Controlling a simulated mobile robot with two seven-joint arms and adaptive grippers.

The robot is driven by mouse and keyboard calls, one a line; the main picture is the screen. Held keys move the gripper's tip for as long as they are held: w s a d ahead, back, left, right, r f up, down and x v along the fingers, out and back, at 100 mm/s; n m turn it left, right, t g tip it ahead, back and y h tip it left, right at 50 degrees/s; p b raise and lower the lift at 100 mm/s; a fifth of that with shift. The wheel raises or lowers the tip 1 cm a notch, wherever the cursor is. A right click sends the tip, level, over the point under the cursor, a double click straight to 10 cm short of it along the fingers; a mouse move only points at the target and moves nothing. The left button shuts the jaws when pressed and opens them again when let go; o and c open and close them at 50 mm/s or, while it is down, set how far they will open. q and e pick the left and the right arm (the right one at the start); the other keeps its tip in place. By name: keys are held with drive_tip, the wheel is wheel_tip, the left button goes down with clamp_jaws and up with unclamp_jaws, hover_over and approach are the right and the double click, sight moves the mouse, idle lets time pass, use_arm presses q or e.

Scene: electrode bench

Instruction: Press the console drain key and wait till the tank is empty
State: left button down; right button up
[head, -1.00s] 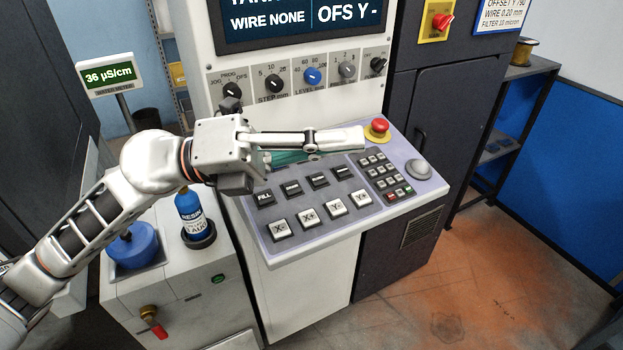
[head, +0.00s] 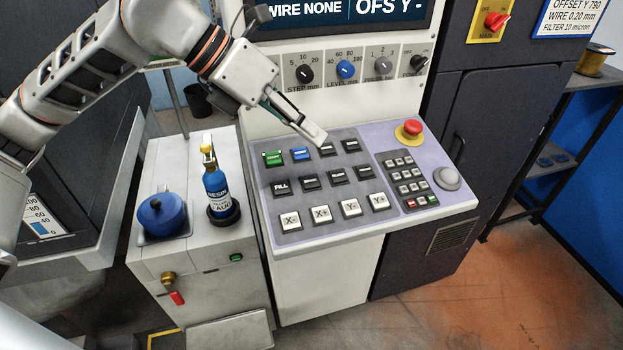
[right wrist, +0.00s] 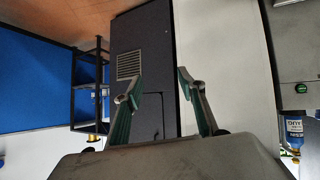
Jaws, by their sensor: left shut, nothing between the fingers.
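The console (head: 262,215) has rows of keys on a sloped lilac panel. The FILL key (head: 281,187) starts the middle row; the dark key beside it (head: 309,183) has a label too small to read. My left gripper (head: 318,138) is shut and empty, its tip over the dark third key of the top row; I cannot tell if it touches. A white level gauge (head: 42,222) with a number scale and a blue patch near 40 shows at the lower left. The tank itself is not clearly seen. My right gripper (right wrist: 159,78) is open and empty in the right wrist view.
A red stop button (head: 412,128) on a yellow base and a keypad (head: 405,180) sit right of the keys. Left of the console, a cabinet (head: 200,290) carries a blue resin bottle (head: 217,188) and a round blue cap (head: 162,214). Dials line the panel above.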

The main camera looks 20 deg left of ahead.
use_arm(q)
drive_tip(key=b, duration=0.3)
hover_over(308, 184)
drive_tip(key=f, duration=0.6)
drive_tip(key=shift+s+d, duration=0.15)
drive_tip(key=shift+s, duration=0.15)
drive_tip(key=shift+w+f+b, duration=0.2)
drive_tip(key=shift+f+b, duration=0.45)
drive_tip(key=shift+f, duration=0.3)
drive_tip(key=shift+w+f+b, duration=0.15)
drive_tip(key=shift+f+b, duration=0.15)
drive_tip(key=shift+f, duration=0.1)
use_arm(e)
drive_tip(key=f, duration=0.1)
drive_tip(key=a+f, duration=0.1)
drive_tip(key=f, duration=0.1)
drive_tip(key=shift+w+a+y, duration=0.25)
drive_tip(key=shift+w+y, duration=0.05)
drive_tip(key=shift+w+r, duration=0.1)
drive_tip(key=shift+r, duration=0.15)
drive_tip(key=shift+f, duration=0.25)
